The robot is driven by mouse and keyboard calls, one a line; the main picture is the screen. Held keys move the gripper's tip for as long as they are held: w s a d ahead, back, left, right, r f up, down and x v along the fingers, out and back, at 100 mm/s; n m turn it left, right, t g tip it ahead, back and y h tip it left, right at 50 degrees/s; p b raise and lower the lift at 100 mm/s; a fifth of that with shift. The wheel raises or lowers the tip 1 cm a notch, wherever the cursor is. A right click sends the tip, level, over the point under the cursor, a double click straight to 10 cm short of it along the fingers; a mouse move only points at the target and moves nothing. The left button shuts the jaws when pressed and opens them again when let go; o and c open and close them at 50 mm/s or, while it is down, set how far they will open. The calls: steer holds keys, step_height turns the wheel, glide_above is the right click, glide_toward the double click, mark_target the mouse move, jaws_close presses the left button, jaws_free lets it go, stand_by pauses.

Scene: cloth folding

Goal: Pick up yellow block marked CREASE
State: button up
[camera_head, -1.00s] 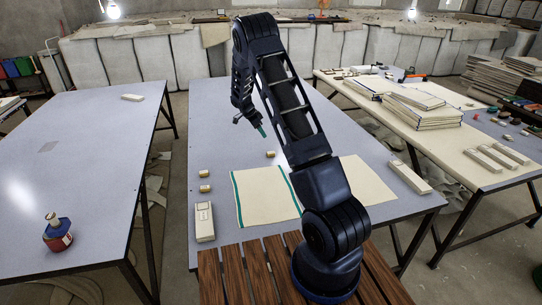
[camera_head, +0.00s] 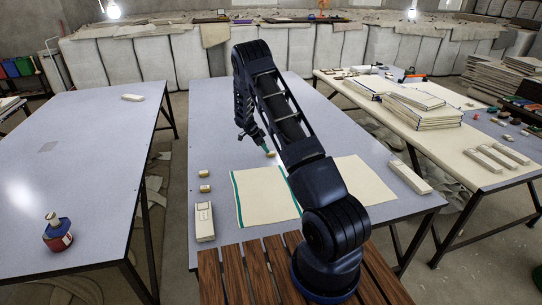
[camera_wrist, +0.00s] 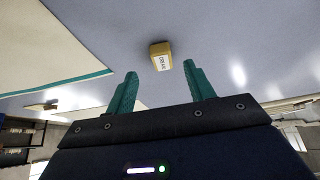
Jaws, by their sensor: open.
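The yellow block (camera_wrist: 160,55) lies on the grey table, with a white label that appears to read CREASE in the wrist view. It also shows in the head view (camera_head: 271,154), close to my fingertips. My gripper (camera_wrist: 158,88) is open with its two green fingers apart. In the wrist view the block lies just beyond the fingertips, roughly in line with the gap between them. In the head view my gripper (camera_head: 266,149) is just above and beside the block. Nothing is held.
A cream cloth with green bands (camera_head: 262,196) lies flat on the grey table (camera_head: 215,130). Two small yellowish blocks, one here (camera_head: 204,174), lie at the left. Long pale bars lie at the left (camera_head: 204,222) and right (camera_head: 409,177). The table's far area is clear.

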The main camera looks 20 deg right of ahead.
mark_target(271, 154)
steer(key=x, duration=0.4)
steer(key=shift+d+r, duration=0.15)
steer(key=shift+d, duration=0.25)
steer(key=shift+w+d+f, duration=0.1)
steer(key=shift+d+f, duration=0.1)
steer(key=shift+f, duration=0.2)
steer(key=shift+c, duration=0.2)
steer(key=c, duration=1)
